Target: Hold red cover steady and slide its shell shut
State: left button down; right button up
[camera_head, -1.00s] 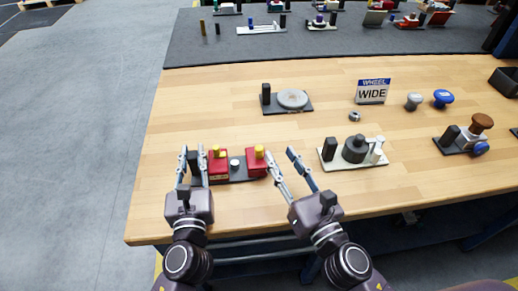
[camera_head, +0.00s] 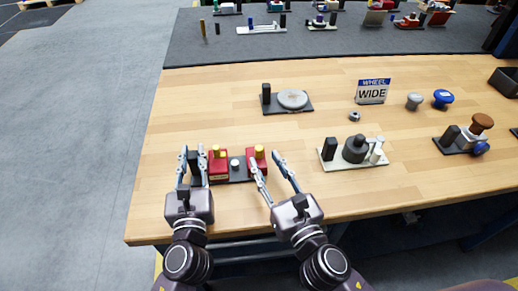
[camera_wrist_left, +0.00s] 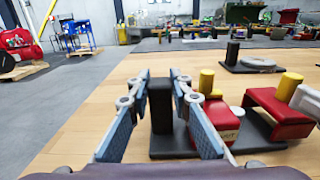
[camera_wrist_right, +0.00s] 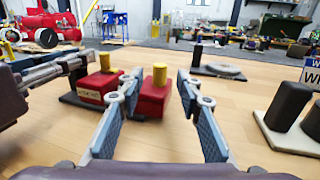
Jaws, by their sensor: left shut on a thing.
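The red cover has two red parts on a dark base (camera_head: 239,178): a left red block (camera_head: 218,170) and a right red shell (camera_head: 257,163), each with a yellow knob. A gap with a small grey knob (camera_head: 235,164) lies between them. My left gripper (camera_head: 193,155) is shut on the upright black post (camera_wrist_left: 160,105) at the base's left end. My right gripper (camera_head: 264,158) is open at the right shell, with the shell showing between its fingers in the right wrist view (camera_wrist_right: 152,98). I cannot tell whether either finger touches the shell.
A cream base with dark posts (camera_head: 352,165) stands just right of my right gripper. A grey disc on a dark base (camera_head: 292,99) and a WHEEL WIDE sign (camera_head: 372,92) stand further back. The wooden table (camera_head: 210,110) is clear behind the red cover.

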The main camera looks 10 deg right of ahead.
aim_at(260, 154)
jog(key=shift+x, duration=2.65)
grip_shut()
jog(key=shift+a, duration=0.1)
